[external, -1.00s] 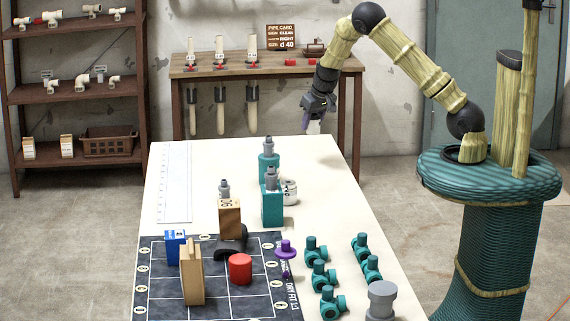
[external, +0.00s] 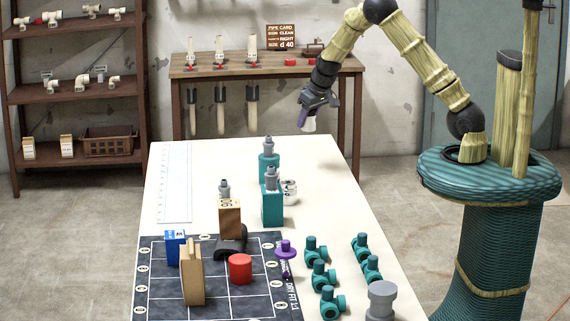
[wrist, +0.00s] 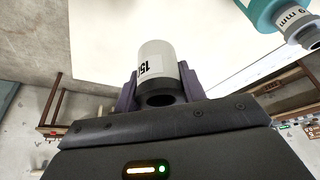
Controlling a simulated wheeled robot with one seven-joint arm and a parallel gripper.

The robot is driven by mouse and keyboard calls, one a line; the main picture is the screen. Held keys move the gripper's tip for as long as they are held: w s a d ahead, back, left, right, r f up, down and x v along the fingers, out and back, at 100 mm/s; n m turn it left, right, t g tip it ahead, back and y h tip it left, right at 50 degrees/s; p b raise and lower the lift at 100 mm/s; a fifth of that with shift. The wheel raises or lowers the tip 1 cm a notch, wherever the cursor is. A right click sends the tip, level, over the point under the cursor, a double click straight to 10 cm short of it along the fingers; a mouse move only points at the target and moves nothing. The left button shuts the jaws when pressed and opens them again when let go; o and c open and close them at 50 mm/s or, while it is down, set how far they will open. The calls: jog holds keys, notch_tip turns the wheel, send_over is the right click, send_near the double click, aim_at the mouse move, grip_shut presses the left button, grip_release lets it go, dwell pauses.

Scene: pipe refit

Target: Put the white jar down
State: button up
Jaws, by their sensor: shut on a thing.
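The white jar (wrist: 157,62) is a pale cylinder with a dark-printed label, only partly readable, and a dark round end toward my wrist. My gripper (wrist: 158,90) is shut on it, with one purple finger on each side. In the external view the jar (external: 309,124) shows as a small white shape below my gripper (external: 318,100). It hangs tilted, in the air near the far right end of the white table (external: 325,165). Its lower end looks clear of the table top.
Teal bottles with grey tops (external: 268,168) and another white container (external: 290,192) stand mid-table. A dark grid mat (external: 160,285) with blocks, a purple piece (external: 286,248) and several teal fittings (external: 316,249) fill the near end. The table's far right part is clear.

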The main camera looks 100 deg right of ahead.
jog(key=w+a+f+n+t+y, duration=0.1)
jog(key=w+a+f+n+y, duration=0.15)
jog(key=a+n, duration=0.75)
jog(key=w+a+f+n+y, duration=0.1)
jog(key=w+a+n+y, duration=0.3)
jog(key=a, duration=1.1)
jog(key=s+a+r+n+g, duration=0.3)
jog(key=a+n, duration=0.5)
jog(key=a, duration=0.3)
jog(key=s+a+r+n+g, duration=0.2)
jog(key=a+r+n, duration=0.1)
jog(key=a+n, duration=0.6)
jog(key=shift+m+y, duration=0.3)
jog(key=shift+y, duration=0.15)
jog(key=shift+w+d+x, duration=0.1)
jog(key=shift+d+x, duration=0.1)
jog(key=shift+x, duration=1.1)
jog(key=shift+w+d+x, duration=0.1)
jog(key=shift+d+x, duration=0.1)
jog(key=shift+x, duration=1.05)
jog(key=shift+f, duration=0.2)
jog(key=shift+f, duration=3.1)
jog(key=shift+f, duration=1.85)
